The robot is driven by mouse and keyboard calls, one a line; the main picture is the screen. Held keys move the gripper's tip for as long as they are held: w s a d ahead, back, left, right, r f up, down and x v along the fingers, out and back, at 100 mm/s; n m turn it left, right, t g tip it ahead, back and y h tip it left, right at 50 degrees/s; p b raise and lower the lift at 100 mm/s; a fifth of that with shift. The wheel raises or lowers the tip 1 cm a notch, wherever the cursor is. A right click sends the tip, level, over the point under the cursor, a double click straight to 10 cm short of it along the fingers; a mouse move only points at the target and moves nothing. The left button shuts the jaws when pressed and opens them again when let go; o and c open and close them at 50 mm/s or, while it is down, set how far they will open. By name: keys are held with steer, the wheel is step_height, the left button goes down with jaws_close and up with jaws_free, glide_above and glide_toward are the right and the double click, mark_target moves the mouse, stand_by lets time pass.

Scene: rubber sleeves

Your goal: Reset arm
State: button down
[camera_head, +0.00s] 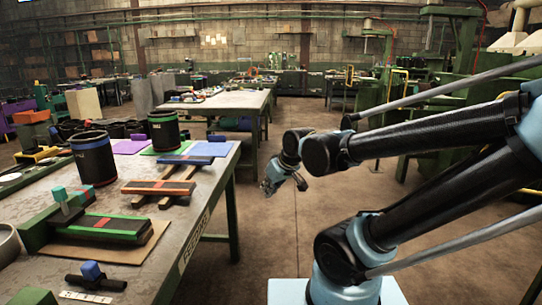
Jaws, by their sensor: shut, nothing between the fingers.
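My arm reaches in from the right side of the head view, over the aisle to the right of the workbench (212,205). My gripper (268,188) hangs at the arm's end, beyond the bench's right edge and apart from it. It points down and to the left, and it is small in the picture. Its fingers look closed together, with nothing held. A black sleeve with a blue rim (94,160) and a black sleeve with a green rim (164,132) stand upright on the bench.
A small black tool with a blue block (93,275) is at the front. Another table (222,101) stands behind. The floor (285,235) around my gripper is clear.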

steer(key=s+d+f+m+g+h, duration=0.1)
steer(key=s+d+f+m, duration=0.1)
steer(key=d, duration=0.4)
steer(key=s+d+f+m+g+h, duration=0.1)
steer(key=s+d+f+m+h, duration=0.1)
steer(key=s+d, duration=0.2)
steer(key=s+d+f+m+g+h, duration=0.1)
steer(key=s+d+f+m, duration=0.1)
steer(key=d, duration=0.8)
steer(key=shift+s+f+m, duration=0.25)
steer(key=shift+s+m, duration=0.25)
steer(key=shift+s, duration=0.6)
steer(key=shift+a, duration=0.1)
